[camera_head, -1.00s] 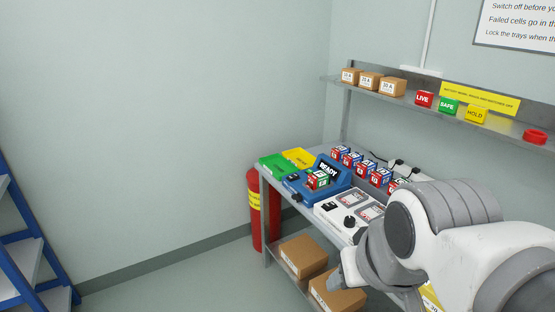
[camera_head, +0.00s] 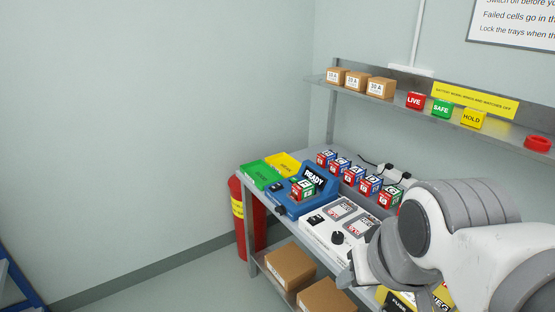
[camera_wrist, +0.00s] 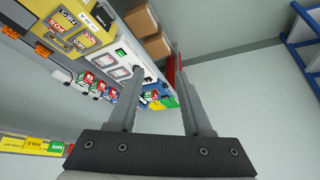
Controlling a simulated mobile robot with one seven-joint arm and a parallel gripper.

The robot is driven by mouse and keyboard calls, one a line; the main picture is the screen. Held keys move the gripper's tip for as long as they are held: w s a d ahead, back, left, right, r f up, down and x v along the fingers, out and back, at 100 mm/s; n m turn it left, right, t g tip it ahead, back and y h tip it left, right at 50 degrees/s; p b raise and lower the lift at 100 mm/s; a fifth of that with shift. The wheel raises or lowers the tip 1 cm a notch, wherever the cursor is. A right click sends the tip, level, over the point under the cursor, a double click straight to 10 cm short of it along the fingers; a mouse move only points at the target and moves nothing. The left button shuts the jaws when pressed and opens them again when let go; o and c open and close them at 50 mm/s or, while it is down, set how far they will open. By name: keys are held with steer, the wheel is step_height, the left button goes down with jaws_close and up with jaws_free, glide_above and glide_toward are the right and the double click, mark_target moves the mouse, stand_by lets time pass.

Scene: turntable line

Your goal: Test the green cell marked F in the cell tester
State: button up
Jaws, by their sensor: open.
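The cell tester (camera_head: 288,202) is a blue unit on the bench with a sloped panel reading READY. A red and green cell (camera_head: 303,188) sits on it; its letter is too small to read surely. Several cells with blue, red and white faces stand in a row (camera_head: 357,179) behind it; one at the right end (camera_head: 390,198) shows green. The row also shows in the wrist view (camera_wrist: 98,87). I cannot tell which cell is marked F. My gripper (camera_wrist: 159,65) is open and empty, apart from the cells. Its fingertips are not clear in the head view.
Green (camera_head: 260,175) and yellow (camera_head: 283,164) trays lie at the bench's left end. A white device with a knob (camera_head: 338,238) is in front of the row. A red extinguisher (camera_head: 238,210) stands by the bench, and cartons (camera_head: 290,267) sit below. A shelf (camera_head: 395,101) runs above.

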jaws_close()
stand_by(1.5)
